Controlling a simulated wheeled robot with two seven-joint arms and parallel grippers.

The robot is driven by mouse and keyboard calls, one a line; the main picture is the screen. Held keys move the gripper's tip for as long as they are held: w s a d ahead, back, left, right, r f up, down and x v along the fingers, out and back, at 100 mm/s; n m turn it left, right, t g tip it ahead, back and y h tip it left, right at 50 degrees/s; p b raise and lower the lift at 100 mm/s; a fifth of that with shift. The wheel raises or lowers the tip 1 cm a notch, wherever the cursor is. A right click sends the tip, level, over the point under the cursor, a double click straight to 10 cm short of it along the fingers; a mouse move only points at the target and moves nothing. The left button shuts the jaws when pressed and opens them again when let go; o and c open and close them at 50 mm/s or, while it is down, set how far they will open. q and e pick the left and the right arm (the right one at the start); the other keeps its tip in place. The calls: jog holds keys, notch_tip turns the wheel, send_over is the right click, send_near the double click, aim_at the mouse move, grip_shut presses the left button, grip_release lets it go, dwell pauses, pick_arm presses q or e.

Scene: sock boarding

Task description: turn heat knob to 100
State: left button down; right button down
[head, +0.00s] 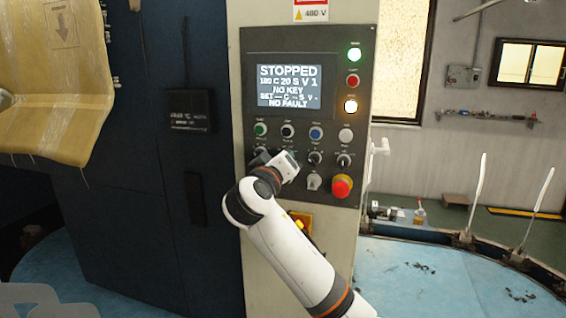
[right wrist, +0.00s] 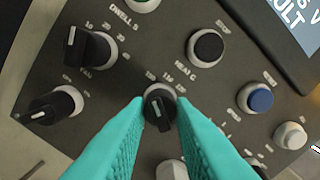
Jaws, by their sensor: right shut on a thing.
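The heat knob (right wrist: 160,112) is a small black dial with a white pointer line, below a label that reads like HEAT C in the right wrist view. My right gripper (right wrist: 158,104) has its teal fingers closed on the two sides of this knob. In the head view my right gripper hand (head: 284,166) is against the control panel (head: 300,110) and hides the knob. The panel's screen (head: 289,85) reads STOPPED, 180 C 20 S V 1, NO KEY, NO FAULT. My left gripper does not show.
Beside the held knob are the dwell knob (right wrist: 86,46) and another black knob (right wrist: 52,106). A black button (right wrist: 207,46) and a blue button (right wrist: 258,98) are close by. A red emergency button (head: 342,187) is at the panel's lower right. A tan sheet (head: 65,80) hangs at left.

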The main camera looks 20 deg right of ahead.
dwell(0.4)
jog(key=c, duration=1.3)
grip_release()
jog(key=shift+a, duration=0.1)
jog(key=shift+o, duration=0.2)
jog(key=shift+s, duration=0.1)
jog(key=b+v, duration=0.6)
jog(key=v, duration=0.6)
